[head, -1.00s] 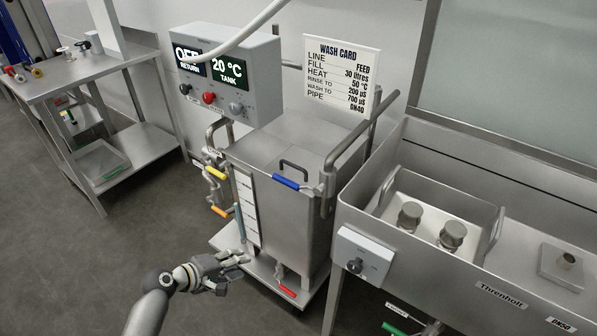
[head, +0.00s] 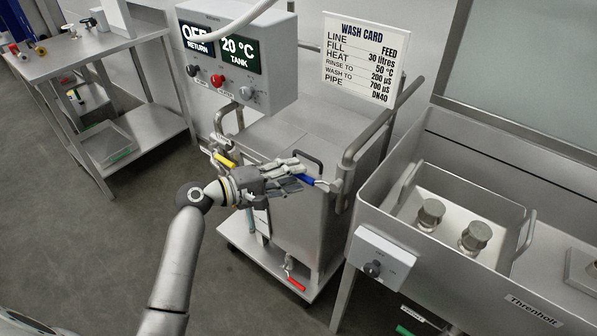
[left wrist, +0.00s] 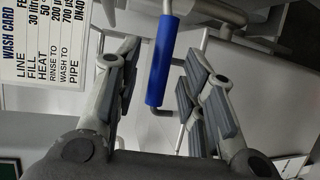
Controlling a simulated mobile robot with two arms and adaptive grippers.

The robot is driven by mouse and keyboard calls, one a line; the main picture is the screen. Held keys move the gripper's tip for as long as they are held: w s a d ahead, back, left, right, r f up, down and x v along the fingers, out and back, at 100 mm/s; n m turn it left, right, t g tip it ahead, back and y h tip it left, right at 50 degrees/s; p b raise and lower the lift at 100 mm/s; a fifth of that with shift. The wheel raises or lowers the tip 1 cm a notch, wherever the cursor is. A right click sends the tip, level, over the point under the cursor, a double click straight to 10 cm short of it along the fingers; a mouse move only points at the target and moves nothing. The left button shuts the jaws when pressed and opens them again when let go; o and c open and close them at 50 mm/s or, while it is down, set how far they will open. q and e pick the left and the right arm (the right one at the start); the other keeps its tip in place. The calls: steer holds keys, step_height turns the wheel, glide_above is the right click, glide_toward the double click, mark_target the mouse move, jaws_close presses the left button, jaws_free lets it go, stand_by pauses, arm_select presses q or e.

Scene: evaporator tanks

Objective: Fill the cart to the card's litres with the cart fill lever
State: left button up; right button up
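The wash card (head: 365,60) reads LINE FEED, FILL 30 litres, HEAT 50 °C; part of it shows in the left wrist view (left wrist: 45,50). The steel cart tank (head: 300,235) stands below it. A blue-handled lever (head: 305,180) is at its upper front edge; I cannot read a label on it. My left gripper (head: 302,177) is at this lever. In the left wrist view the blue handle (left wrist: 160,60) lies between the spread fingers (left wrist: 160,85), with gaps on both sides. My arm hides much of the white level scale. My right gripper is not in view.
The control box (head: 235,60) shows OFF RETURN and 20 °C TANK. A yellow lever (head: 224,160) is at the cart's left and a red one (head: 297,285) at its bottom. The sink (head: 470,180) stands close on the right, a steel bench (head: 90,60) at left.

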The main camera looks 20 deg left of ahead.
arm_select(q)
steer(key=shift+x, duration=1.15)
jaws_close()
